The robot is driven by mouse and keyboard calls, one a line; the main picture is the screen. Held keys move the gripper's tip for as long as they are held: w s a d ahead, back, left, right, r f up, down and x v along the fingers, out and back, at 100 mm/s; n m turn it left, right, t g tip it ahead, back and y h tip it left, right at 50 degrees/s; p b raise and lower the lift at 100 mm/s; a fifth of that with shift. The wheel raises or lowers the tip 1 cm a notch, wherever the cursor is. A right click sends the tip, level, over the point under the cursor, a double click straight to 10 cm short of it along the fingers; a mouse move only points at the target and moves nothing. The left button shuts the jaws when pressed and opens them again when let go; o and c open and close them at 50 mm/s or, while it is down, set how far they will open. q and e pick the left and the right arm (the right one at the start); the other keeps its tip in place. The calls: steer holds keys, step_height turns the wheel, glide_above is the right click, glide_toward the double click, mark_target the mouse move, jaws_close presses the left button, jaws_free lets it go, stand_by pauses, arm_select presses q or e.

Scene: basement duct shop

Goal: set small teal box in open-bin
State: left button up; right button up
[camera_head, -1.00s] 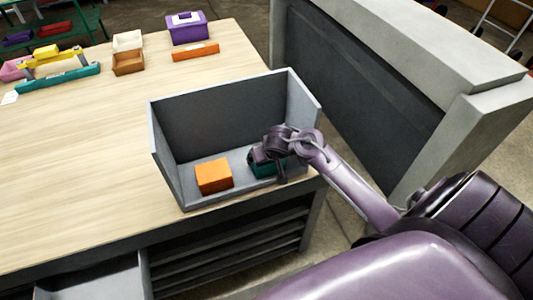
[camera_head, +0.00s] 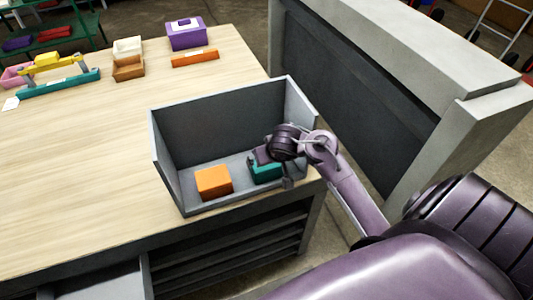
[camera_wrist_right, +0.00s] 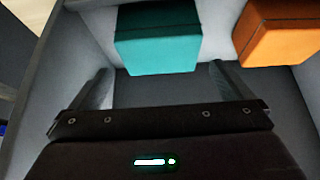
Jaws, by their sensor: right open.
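The small teal box (camera_head: 265,171) rests on the floor of the grey open-bin (camera_head: 168,172), toward its right side. In the right wrist view the teal box (camera_wrist_right: 157,42) lies just beyond the fingertips, apart from them. My right gripper (camera_wrist_right: 160,78) is open and empty, with its two fingers spread. In the head view my right gripper (camera_head: 270,172) is over the right part of the bin, partly hiding the teal box. My left gripper is not in view.
An orange box (camera_head: 213,182) sits in the bin, left of the teal box; it also shows in the wrist view (camera_wrist_right: 280,32). The bin stands at the wooden table's (camera_head: 70,185) front right corner. A purple box (camera_head: 187,33) and other items are at the back.

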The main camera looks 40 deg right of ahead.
steer(key=shift+p+v, duration=0.65)
steer(key=shift+v, duration=1.7)
steer(key=s+a+r+n+g+y, duration=0.2)
steer(key=s+a+n, duration=0.3)
steer(key=s+a, duration=0.85)
steer(key=s+d+f+g+b, duration=0.1)
steer(key=s+f, duration=0.1)
steer(key=f, duration=1.4)
steer(key=s+d+f+g+b, duration=0.1)
steer(key=s+f, duration=0.1)
steer(key=f, duration=1.5)
steer(key=s+d+f+b, duration=0.1)
steer(key=s+d+f, duration=0.2)
steer(key=s+f, duration=1.5)
steer(key=shift+s+f+g+h, duration=0.3)
steer(key=shift+s+g, duration=0.1)
steer(key=shift+s, duration=0.05)
